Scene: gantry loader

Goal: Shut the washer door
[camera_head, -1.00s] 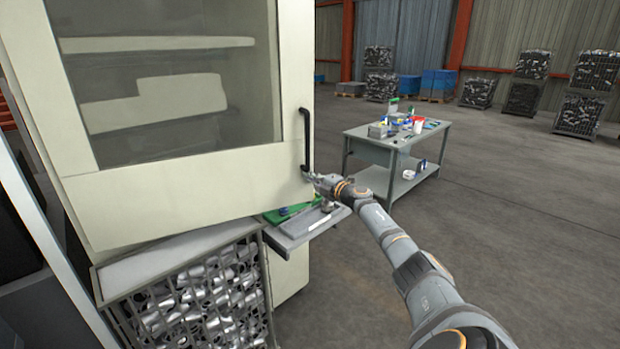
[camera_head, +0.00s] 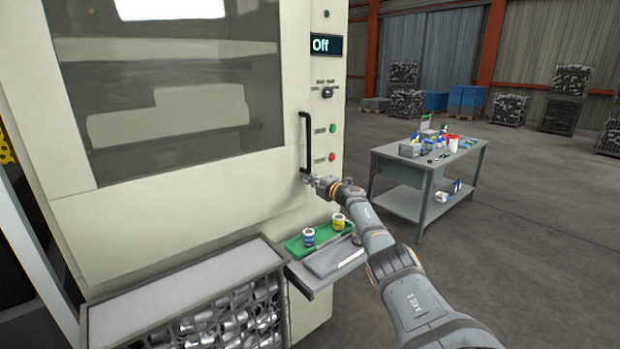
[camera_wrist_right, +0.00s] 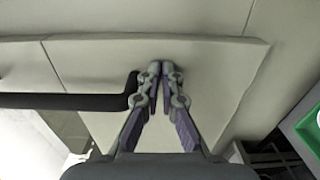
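The washer door (camera_head: 215,195) is a large cream panel with a dark window (camera_head: 165,85) and a black upright handle (camera_head: 305,140) near its right edge. It stands close to the machine's front; I cannot tell whether it is fully shut. My right gripper (camera_head: 308,178) is at the door's lower right, by the handle's lower end. In the right wrist view its fingertips (camera_wrist_right: 161,68) are together with nothing between them, at the door panel (camera_wrist_right: 215,75) and beside the handle (camera_wrist_right: 70,100). Whether they touch the panel is unclear. My left gripper is not in view.
A control panel with an "Off" display (camera_head: 326,45) is right of the door. Below are a shelf with a green tray (camera_head: 292,250) and two small cans, and a mesh crate (camera_head: 185,290) of metal parts. A grey workbench (camera_head: 400,158) stands right, with open floor around it.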

